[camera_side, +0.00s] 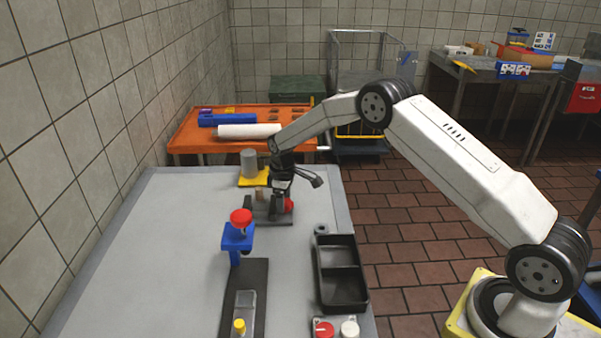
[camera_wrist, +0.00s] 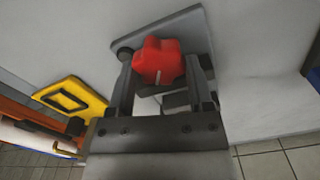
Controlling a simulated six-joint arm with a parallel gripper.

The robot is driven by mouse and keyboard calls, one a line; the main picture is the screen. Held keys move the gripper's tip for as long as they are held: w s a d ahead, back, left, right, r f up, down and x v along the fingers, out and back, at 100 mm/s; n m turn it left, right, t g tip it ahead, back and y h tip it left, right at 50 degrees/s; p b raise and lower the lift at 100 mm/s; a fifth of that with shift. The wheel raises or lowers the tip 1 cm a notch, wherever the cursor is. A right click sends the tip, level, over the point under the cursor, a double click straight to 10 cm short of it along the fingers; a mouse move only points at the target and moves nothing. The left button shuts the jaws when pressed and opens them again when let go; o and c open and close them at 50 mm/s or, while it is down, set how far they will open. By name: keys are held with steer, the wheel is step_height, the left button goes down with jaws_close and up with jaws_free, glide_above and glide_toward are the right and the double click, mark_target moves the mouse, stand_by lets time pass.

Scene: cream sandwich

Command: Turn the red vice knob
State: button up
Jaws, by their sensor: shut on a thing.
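The red vice knob (camera_wrist: 158,58) has a lobed, star-like shape and sits between the two fingers of my gripper (camera_wrist: 163,72) in the wrist view. The fingers are shut on it, one on either side. In the side view the red knob (camera_side: 289,204) shows low at the right of a dark grey vice (camera_side: 262,218) near the far end of the table. My gripper (camera_side: 280,196) reaches down over it there and hides part of the vice. In the wrist view the vice's grey plate (camera_wrist: 195,28) lies behind the knob.
A blue clamp (camera_side: 236,240) with a red top stands nearer, left of a black two-part tray (camera_side: 340,272). A grey cylinder (camera_side: 249,161) and yellow piece (camera_side: 253,181) are just behind the vice. An orange table (camera_side: 190,143) stands beyond. The grey tabletop (camera_side: 150,255) is clear at left.

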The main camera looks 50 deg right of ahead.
steer(key=o, duration=1)
steer(key=shift+r, duration=0.15)
steer(key=shift+r, duration=3.8)
steer(key=shift+o, duration=0.2)
